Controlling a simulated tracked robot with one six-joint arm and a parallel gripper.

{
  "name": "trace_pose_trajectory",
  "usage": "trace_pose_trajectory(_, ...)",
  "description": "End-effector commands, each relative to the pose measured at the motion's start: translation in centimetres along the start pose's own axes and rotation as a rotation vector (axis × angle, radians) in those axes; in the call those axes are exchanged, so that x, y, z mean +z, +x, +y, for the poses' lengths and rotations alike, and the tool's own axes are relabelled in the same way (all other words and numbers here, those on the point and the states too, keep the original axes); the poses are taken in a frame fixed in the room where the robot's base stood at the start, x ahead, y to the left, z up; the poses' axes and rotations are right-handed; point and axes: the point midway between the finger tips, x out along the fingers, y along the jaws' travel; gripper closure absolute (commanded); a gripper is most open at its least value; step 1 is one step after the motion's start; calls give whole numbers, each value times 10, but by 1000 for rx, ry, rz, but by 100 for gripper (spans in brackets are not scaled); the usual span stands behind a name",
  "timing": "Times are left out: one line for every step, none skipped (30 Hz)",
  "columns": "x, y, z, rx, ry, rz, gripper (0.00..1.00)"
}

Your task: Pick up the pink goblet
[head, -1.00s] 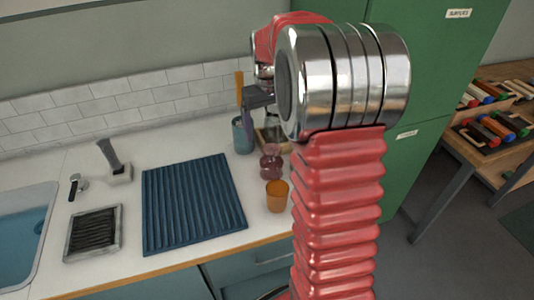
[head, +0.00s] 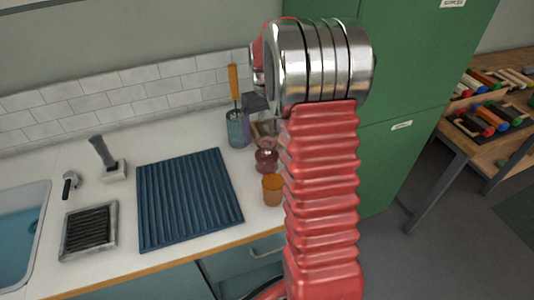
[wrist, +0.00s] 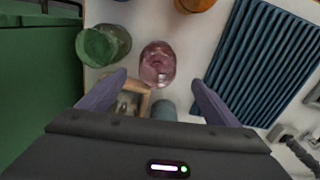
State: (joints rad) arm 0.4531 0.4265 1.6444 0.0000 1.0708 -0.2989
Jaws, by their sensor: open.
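The pink goblet (head: 265,156) is a translucent pink glass on the white counter, right of the blue ribbed mat, partly overlapped by my arm at its right. In the wrist view the goblet (wrist: 158,64) is seen from above, beyond and between the two finger tips. My gripper (wrist: 152,82) is open, with its purple-grey fingers apart and nothing between them. In the head view my gripper is mostly hidden behind my arm; a dark part shows above the goblet.
An orange cup (head: 272,189) stands just in front of the goblet. A teal holder (head: 238,130) with an orange-handled tool stands behind it. A green glass (wrist: 98,46) and a wooden-framed item (wrist: 129,98) are close by. The blue ribbed mat (head: 188,197) lies left.

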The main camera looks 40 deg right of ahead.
Motion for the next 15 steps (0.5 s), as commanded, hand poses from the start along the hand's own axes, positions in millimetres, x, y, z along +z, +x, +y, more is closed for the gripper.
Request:
trace_pose_trajectory(1,9,0,-1,0,-3,16)
trace_pose_trajectory(1,14,0,-1,0,-4,16)
trace_pose_trajectory(1,20,0,-1,0,-3,16)
trace_pose_trajectory(1,24,0,-1,0,-3,16)
trace_pose_trajectory(1,28,0,-1,0,-3,16)
trace_pose_trajectory(1,33,0,-1,1,-2,16)
trace_pose_trajectory(1,36,0,-1,1,-2,16)
trace_pose_trajectory(1,39,0,-1,1,-2,16)
trace_pose_trajectory(1,41,1,-1,1,-2,16)
trace_pose_trajectory(1,42,1,-1,1,-2,16)
trace_pose_trajectory(1,43,1,0,1,-1,16)
trace_pose_trajectory(1,44,1,0,1,0,16)
trace_pose_trajectory(1,44,1,0,1,0,16)
trace_pose_trajectory(1,43,1,0,1,0,16)
trace_pose_trajectory(1,43,1,0,1,0,16)
